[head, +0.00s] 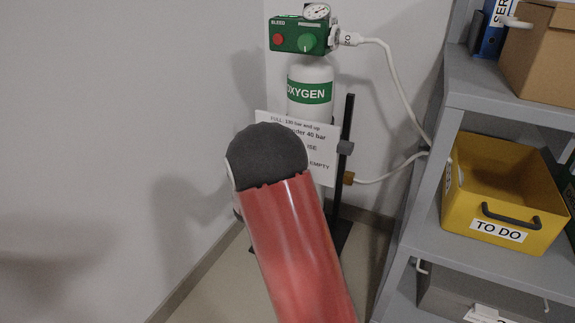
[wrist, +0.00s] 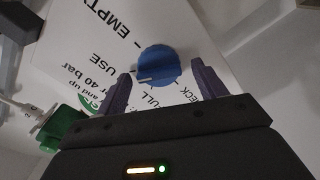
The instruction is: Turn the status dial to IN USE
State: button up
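The status dial (wrist: 158,66) is a round blue knob on a white printed sign (wrist: 105,40), seen in the wrist view. A short white mark shows on its lower left part. Printed words around it include EMPTY, USE and FULL; I cannot tell exactly which word the mark points at. My gripper (wrist: 161,73) is open, its two purple fingers on either side of the dial in the picture, with gaps visible. I cannot tell how deep they reach. In the head view the sign (head: 318,169) shows beside my red arm, which hides the dial and the gripper.
A white oxygen cylinder (head: 310,76) with a green regulator (head: 298,36) stands behind the sign, by a dark upright post (head: 346,120). A white hose (head: 399,85) runs right to grey shelves (head: 455,75) holding a yellow bin (head: 500,186). A wall closes the left.

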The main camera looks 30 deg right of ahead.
jog(key=v, duration=0.7)
jog(key=shift+s+a, duration=0.25)
jog(key=shift+a, duration=0.1)
jog(key=s+d+r+m+g+y, duration=0.1)
jog(key=s+d+r+m+g, duration=0.1)
jog(key=s+g, duration=0.35)
jog(key=s+d+r+m+g, duration=0.2)
jog(key=s+r, duration=0.1)
jog(key=s, duration=0.6)
jog(key=s+a+g+y, duration=0.1)
jog(key=s+a+y, duration=0.55)
jog(key=s, duration=0.55)
jog(key=s+a+r+n+t+y, duration=0.2)
jog(key=s+a+t+y, duration=0.15)
jog(key=a+y, duration=0.45)
notch_tip(320, 180, up, 14)
jog(key=a+h+p, duration=0.1)
jog(key=p, duration=1.2)
jog(key=shift+s+f+p, duration=0.2)
jog(key=shift+s+p, duration=0.15)
